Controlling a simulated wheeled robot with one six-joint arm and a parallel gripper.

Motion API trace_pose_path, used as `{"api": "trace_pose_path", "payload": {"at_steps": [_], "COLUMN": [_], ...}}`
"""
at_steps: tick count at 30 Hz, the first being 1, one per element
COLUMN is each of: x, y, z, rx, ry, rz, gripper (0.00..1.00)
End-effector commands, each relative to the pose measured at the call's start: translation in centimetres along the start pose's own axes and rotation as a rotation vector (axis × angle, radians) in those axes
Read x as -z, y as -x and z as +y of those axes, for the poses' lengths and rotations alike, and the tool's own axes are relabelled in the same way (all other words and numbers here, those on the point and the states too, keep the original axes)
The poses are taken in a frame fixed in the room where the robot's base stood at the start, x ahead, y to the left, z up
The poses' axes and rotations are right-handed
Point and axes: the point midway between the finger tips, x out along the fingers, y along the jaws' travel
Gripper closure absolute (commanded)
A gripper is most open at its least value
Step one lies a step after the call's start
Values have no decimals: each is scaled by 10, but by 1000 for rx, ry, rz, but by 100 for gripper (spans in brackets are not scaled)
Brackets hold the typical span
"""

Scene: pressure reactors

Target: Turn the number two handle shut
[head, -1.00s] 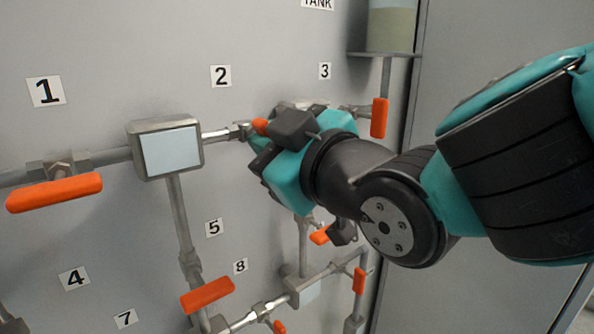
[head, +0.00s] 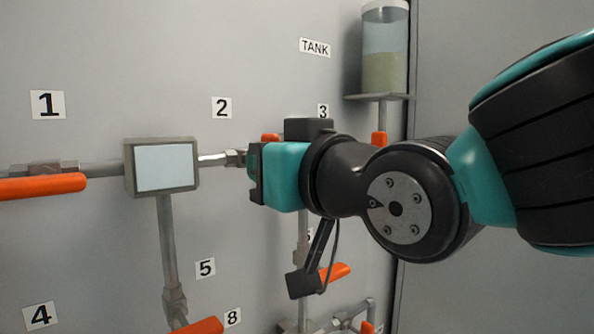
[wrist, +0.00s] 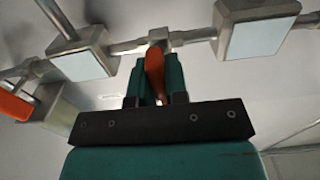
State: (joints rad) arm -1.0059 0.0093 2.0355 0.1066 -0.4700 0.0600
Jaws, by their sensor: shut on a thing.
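The label 2 (head: 221,108) is on the grey wall above a horizontal pipe (head: 215,159). The number two handle is orange; only a small bit of it (head: 270,137) shows above my gripper in the head view. In the wrist view the handle (wrist: 154,68) lies between my two teal fingers, standing crosswise to the pipe, with its far end at the valve fitting (wrist: 159,40). My gripper (wrist: 156,80) is shut on it. In the head view my gripper (head: 258,173) is side-on at the pipe and hides the valve and most of the handle.
A display box (head: 161,166) is left of the valve. The number one handle (head: 42,186) is further left. The number three handle (head: 379,139) is close behind my wrist, below the tank (head: 385,50). Another orange handle (head: 335,272) is below my gripper.

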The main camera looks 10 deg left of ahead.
Motion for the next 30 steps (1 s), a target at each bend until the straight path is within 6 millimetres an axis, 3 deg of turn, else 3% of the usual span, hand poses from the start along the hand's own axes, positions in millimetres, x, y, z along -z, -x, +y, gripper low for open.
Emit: {"api": "trace_pose_path", "payload": {"at_steps": [11, 12, 15, 25, 30], "x": [4, 4, 3, 1, -1], "y": [0, 0, 0, 2, 21], "z": [2, 2, 2, 0, 4], "rx": [-5, -5, -4, 1, 7], "ry": [-6, -6, -5, -4, -4], "rz": [9, 9, 7, 4, 7], "gripper": [100, 79, 61, 61, 61]}}
